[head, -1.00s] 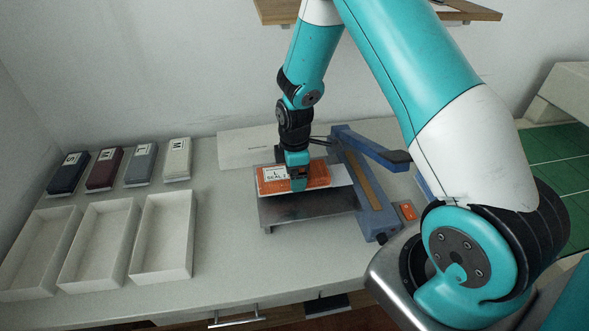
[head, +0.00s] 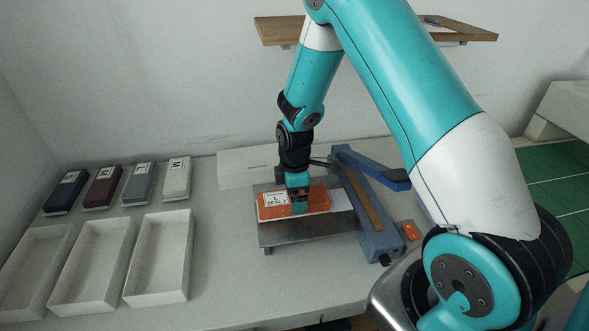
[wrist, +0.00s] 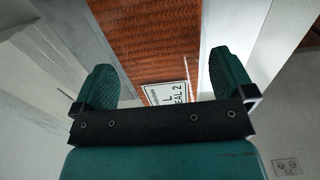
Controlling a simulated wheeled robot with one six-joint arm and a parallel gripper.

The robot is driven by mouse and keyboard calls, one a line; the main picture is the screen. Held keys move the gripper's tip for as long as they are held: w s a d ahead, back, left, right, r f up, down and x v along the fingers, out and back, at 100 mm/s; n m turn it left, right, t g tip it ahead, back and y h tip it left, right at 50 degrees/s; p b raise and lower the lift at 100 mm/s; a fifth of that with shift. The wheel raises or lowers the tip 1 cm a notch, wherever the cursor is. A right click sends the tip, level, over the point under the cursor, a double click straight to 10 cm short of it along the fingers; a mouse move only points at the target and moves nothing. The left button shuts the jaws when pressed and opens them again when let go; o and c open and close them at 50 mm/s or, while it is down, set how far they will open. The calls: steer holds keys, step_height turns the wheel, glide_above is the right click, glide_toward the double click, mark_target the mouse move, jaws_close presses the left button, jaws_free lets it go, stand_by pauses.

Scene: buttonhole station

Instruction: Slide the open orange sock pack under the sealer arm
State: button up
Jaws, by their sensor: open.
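The orange sock pack (head: 316,195) lies on the metal plate (head: 300,235) in front of the sealer. Its white label (head: 273,199) reads "L SEAL 2", and a pale clear flap (head: 342,201) extends from its right end toward the sealer. The blue sealer (head: 376,243) has its arm (head: 375,170) raised over a brown strip (head: 364,200). My gripper (head: 299,203) is open above the pack. In the wrist view the fingers (wrist: 165,85) stand apart on either side of the pack (wrist: 150,45). Whether they touch it I cannot tell.
Three white open trays (head: 158,298) stand at left, empty. Several small labelled packs (head: 138,184) lie in a row behind them. A white box (head: 235,165) sits behind the plate. An orange switch (head: 410,231) is right of the sealer. The counter between trays and plate is clear.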

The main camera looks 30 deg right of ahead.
step_height(320, 180, up, 16)
steer(key=b, duration=0.1)
steer(key=shift+r+b, duration=0.2)
steer(key=shift+b, duration=0.2)
